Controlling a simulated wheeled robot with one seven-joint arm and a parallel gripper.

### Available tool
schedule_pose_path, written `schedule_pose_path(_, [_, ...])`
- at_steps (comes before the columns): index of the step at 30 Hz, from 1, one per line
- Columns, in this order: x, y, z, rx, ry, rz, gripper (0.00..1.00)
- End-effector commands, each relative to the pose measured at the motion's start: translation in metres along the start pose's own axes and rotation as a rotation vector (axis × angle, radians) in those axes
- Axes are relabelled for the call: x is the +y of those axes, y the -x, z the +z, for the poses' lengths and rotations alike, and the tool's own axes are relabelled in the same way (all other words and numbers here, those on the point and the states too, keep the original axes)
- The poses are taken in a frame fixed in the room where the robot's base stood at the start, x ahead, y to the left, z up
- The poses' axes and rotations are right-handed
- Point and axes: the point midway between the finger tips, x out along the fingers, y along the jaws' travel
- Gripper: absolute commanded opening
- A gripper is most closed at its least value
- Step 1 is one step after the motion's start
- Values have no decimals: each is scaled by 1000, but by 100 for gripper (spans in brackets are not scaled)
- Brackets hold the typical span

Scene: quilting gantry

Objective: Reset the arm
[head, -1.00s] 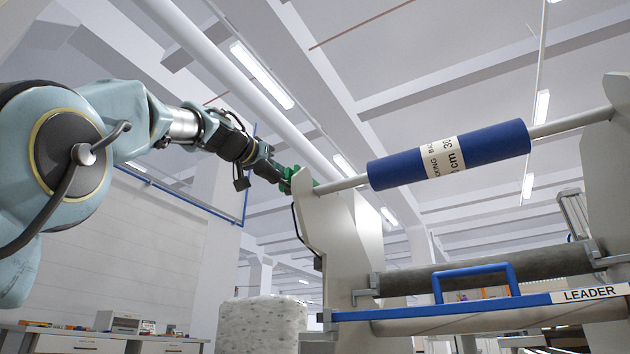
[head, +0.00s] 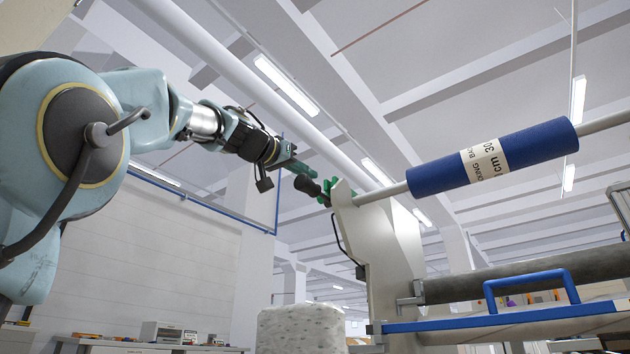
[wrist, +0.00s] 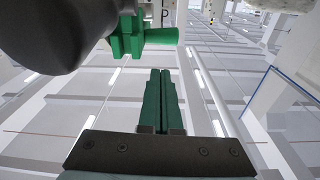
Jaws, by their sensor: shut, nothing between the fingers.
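My arm reaches from the left in the head view. My gripper (head: 297,168) is at its end, left of the gantry's upright end plate (head: 385,240). In the wrist view the two green fingers of my gripper (wrist: 160,75) lie side by side, shut, with nothing held. A black knob (head: 305,186) with a green part (head: 338,189) sits at the top of the end plate, just below and right of my fingertips in the head view. The black knob (wrist: 65,30) also looms large at the upper left of the wrist view, with the green part (wrist: 140,37) beside it.
A blue roll (head: 495,155) with a printed band lies on a rod right of the end plate. A blue handle (head: 530,280) and blue bar (head: 500,318) are below it. A white speckled block (head: 300,328) and a bench (head: 150,346) stand lower left. The space above my arm looks open.

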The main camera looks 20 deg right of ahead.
Motion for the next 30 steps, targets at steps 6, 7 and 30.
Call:
schedule_pose_path(6, [2,30,18,-1,0,0,0])
schedule_pose_path(7, [2,32,19,-1,-1,0,0])
schedule_pose_path(30, [-94,20,175,-312,198,-206,0])
